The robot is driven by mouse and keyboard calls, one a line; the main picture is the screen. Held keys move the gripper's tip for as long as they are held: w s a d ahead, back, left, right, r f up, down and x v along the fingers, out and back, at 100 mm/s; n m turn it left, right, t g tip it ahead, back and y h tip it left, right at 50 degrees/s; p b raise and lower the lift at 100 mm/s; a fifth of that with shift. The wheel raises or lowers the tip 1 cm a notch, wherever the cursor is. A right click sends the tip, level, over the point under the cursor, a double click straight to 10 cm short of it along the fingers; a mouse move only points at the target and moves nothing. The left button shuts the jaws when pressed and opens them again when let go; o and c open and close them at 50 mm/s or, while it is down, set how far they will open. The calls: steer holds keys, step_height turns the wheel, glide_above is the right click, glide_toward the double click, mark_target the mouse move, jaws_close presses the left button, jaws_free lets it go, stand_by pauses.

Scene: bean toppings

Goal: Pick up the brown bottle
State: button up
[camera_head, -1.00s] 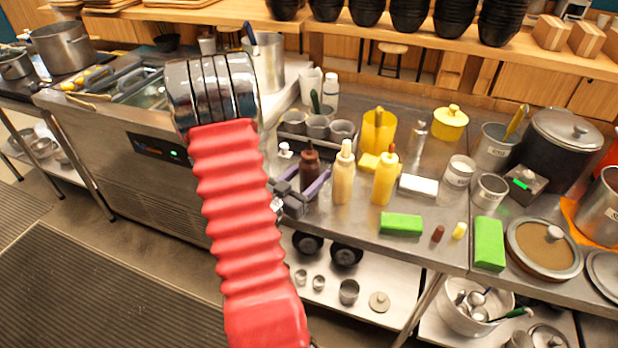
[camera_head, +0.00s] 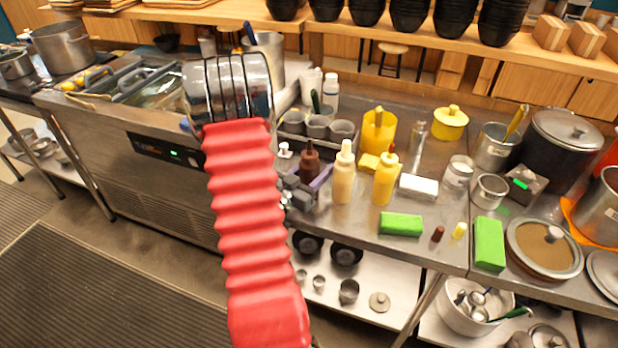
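The brown bottle (camera_head: 309,161) stands upright on the steel counter, left of a cream bottle (camera_head: 343,174) and a yellow bottle (camera_head: 384,181). My gripper (camera_head: 314,178) is at the brown bottle, with a grey part in front of its lower body and a purple finger along its right side. The lower part of the bottle is hidden behind the gripper. I cannot tell whether the fingers press on it.
Metal cups in a rack (camera_head: 318,127) stand close behind the brown bottle. A yellow container (camera_head: 377,135), a white block (camera_head: 418,186) and a green block (camera_head: 401,224) lie to the right. The counter's front edge is just below the gripper.

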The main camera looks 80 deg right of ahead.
steer(key=shift+c, duration=1.1)
steer(key=shift+r, duration=0.2)
step_height(320, 180, up, 10)
steer(key=shift+f, duration=0.15)
steer(key=shift+o, duration=1.1)
steer(key=shift+c, duration=0.9)
